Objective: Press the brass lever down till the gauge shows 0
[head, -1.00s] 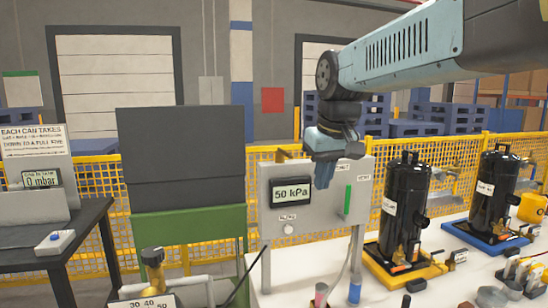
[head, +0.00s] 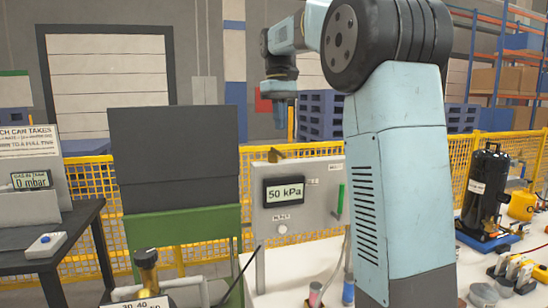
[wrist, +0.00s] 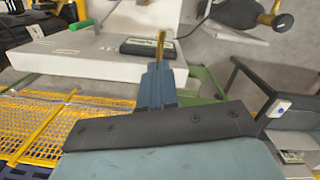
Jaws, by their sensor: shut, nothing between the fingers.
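The grey gauge box (head: 300,232) stands mid-picture in the head view, and its gauge display (head: 284,192) reads 50 kPa. A small brass lever (head: 276,154) sticks up at the box's top edge. My gripper (head: 290,130) points down, higher than the lever and a little right of it in this view; I see no contact. In the wrist view, my gripper (wrist: 158,72) is shut and empty. The fingers cover part of what lies below; the exact gap cannot be told.
A green handle (head: 340,199) sits on the box's right side. A black compressor (head: 486,188) stands at right. My arm covers the box's right edge. Yellow fencing (head: 100,178) runs behind.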

